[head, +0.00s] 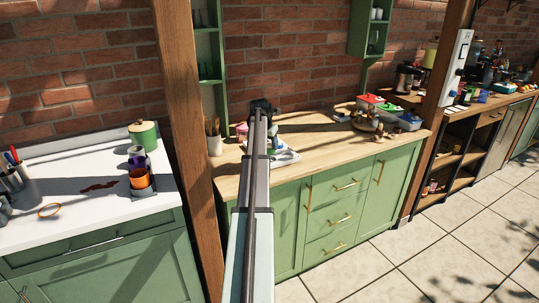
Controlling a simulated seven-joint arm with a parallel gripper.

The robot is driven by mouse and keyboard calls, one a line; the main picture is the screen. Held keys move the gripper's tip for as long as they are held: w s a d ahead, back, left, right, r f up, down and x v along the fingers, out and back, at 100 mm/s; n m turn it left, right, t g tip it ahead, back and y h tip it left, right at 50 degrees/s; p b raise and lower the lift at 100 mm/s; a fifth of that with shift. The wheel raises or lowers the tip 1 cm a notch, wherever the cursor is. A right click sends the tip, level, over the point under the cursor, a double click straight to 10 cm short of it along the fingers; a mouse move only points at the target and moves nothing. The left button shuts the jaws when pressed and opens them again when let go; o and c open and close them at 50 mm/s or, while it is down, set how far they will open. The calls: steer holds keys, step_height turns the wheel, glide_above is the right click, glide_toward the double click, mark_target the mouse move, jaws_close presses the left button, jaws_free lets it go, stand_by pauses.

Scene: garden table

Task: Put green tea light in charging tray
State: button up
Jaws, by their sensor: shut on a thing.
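My gripper (263,106) is at the far end of my outstretched arm, over the back of the wooden counter in the head view. It is small and dark, and its fingers are seen from behind. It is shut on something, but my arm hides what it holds. I cannot make out a green tea light. A pale, flat item (286,157) lies on the counter just right of my arm; I cannot tell whether it is the charging tray.
A utensil pot (214,144) and a pink item (242,131) stand left of my arm. Red, green and blue-grey lidded containers (388,109) crowd the counter's right end. A wooden post (178,110) rises at left. The counter's middle right (325,135) is fairly clear.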

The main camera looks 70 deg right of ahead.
mark_target(269, 153)
steer(key=shift+f, duration=2.45)
steer(key=shift+f, duration=0.1)
steer(key=o, duration=1)
steer(key=v, duration=1.2)
steer(key=shift+d, duration=0.1)
